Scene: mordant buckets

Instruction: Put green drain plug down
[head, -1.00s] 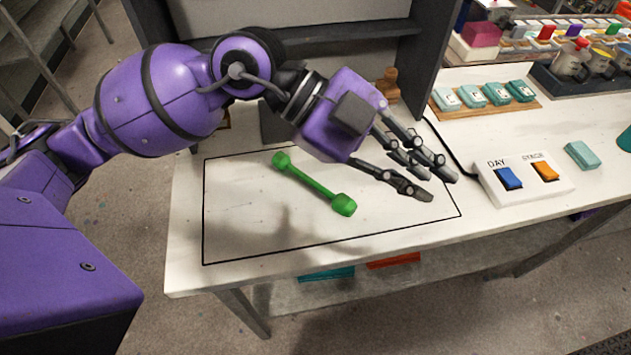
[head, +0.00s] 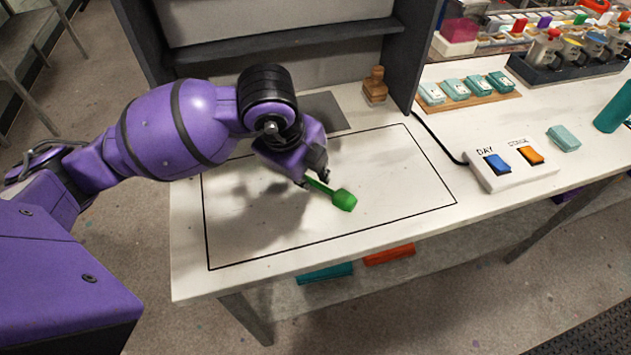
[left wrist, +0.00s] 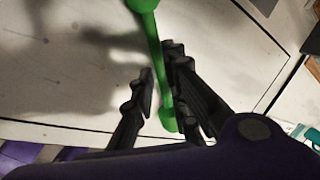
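The green drain plug (head: 344,200) is a thin bar with a thick knob at each end. It appears to lie on the white worktop (head: 395,240), inside the black outlined rectangle. My left gripper (head: 318,174) is over its middle, pointing down, and hides the far knob in the head view. In the left wrist view the green bar (left wrist: 155,45) runs between the spread fingers of my left gripper (left wrist: 160,62). The bar is close to the right-hand fingers, with a gap to the left-hand finger. My right gripper is not in view.
A white box with blue and orange buttons (head: 509,170) stands right of the outline, with a teal block (head: 564,138) beyond it. A small brown object (head: 375,86) stands by the dark shelf upright (head: 420,45). The outlined area right of the plug is clear.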

